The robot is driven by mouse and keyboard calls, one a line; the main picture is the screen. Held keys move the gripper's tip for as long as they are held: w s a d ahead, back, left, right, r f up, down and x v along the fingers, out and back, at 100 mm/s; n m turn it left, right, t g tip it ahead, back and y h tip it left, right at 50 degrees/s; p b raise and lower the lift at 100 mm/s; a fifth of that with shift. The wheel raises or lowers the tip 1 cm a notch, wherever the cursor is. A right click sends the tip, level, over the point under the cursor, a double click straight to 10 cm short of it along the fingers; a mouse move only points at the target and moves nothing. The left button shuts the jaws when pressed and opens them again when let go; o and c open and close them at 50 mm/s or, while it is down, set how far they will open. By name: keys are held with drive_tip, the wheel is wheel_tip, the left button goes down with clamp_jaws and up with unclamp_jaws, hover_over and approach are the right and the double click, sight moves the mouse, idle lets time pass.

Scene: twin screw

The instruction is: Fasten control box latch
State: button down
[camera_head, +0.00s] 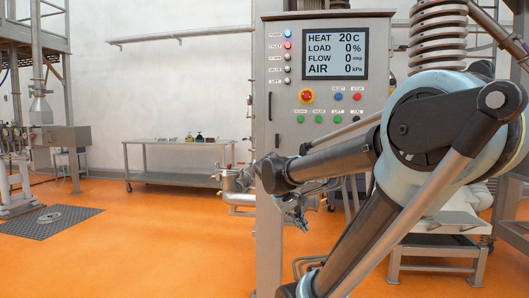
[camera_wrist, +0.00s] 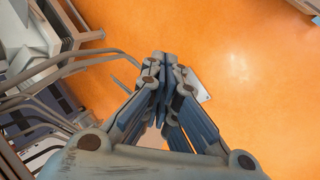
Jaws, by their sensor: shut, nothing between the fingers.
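The grey control box (camera_head: 380,18) stands upright in the middle of the head view. Its display reads HEAT 20 C, LOAD 0 %, FLOW 0 and AIR 0 kPa. A small dark upright part (camera_head: 270,106) sits at its left edge; I cannot tell if this is the latch. My arm crosses in front of the box's lower part and hides some of it. My gripper (camera_head: 297,222) hangs low, below the box's buttons. In the wrist view my gripper (camera_wrist: 163,60) has its fingertips together, with nothing between them. The control box's face cannot be made out there.
A metal table (camera_head: 180,176) stands at the back left. A steel vessel (camera_head: 233,182) is left of the box. Open orange floor (camera_head: 140,240) lies to the left. Pipes (camera_wrist: 70,65) run left of my gripper.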

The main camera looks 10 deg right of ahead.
drive_tip(key=w+a+r+n+t+h, duration=0.1)
drive_tip(key=w+a+r+h, duration=0.15)
drive_tip(key=w+r, duration=0.45)
drive_tip(key=w+a+r+n+t+h, duration=0.1)
drive_tip(key=w+a+r+h, duration=0.15)
drive_tip(key=w+r, duration=0.55)
drive_tip(key=w+a+r+t+h, duration=0.2)
drive_tip(key=w+a+r, duration=0.1)
drive_tip(key=w+a, duration=0.3)
drive_tip(key=w+a+r+t+h, duration=0.2)
drive_tip(key=w+a+r+h, duration=0.1)
drive_tip(key=w+a, duration=0.4)
drive_tip(key=shift+w+a+r+n, duration=0.3)
drive_tip(key=shift+a+r, duration=0.2)
drive_tip(key=shift+a, duration=0.55)
approach(266, 148)
drive_tip(key=x, duration=0.4)
drive_tip(key=shift+d+r, duration=0.2)
drive_tip(key=shift+d, duration=0.2)
drive_tip(key=shift+s+d, duration=0.3)
drive_tip(key=shift+d, duration=0.7)
drive_tip(key=shift+s+d, duration=0.25)
drive_tip(key=shift+d, duration=0.7)
